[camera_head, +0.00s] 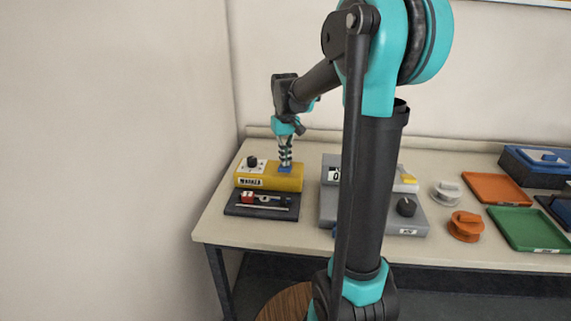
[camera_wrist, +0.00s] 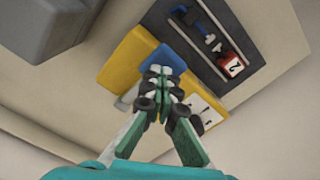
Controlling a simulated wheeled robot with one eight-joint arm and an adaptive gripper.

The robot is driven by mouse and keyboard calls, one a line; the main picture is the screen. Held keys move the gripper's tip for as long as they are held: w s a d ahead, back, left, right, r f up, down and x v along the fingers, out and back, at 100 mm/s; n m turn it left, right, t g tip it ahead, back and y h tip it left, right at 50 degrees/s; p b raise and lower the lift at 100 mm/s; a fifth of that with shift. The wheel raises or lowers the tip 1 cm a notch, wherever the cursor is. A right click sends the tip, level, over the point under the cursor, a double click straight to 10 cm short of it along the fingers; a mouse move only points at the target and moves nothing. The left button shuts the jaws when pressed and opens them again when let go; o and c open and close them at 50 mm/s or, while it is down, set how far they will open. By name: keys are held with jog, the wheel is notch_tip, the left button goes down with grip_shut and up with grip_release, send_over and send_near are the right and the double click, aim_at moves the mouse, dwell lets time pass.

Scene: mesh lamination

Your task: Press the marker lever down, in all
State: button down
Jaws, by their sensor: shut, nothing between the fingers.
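The marker is a yellow box (camera_head: 277,180) with a label on its front, at the left of the table. It also shows in the wrist view (camera_wrist: 121,58). A black knob on a white plate (camera_head: 254,163) sits on its left part. The blue lever (camera_head: 285,170) is on its right part, and in the wrist view it is a blue piece (camera_wrist: 168,59) just beyond my fingertips. My gripper (camera_head: 285,163) points down over the lever, shut and empty. In the wrist view its fingertips (camera_wrist: 162,72) overlap the lever's near edge. I cannot tell whether they touch it.
A dark tray (camera_head: 233,210) with a red-and-white block (camera_head: 247,197) and thin rods lies in front of the marker. A grey machine (camera_head: 327,208) stands to the right, partly behind my arm. Orange (camera_head: 495,187) and green (camera_head: 528,228) trays lie farther right.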

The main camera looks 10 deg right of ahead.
jog(key=shift+r, duration=2.8)
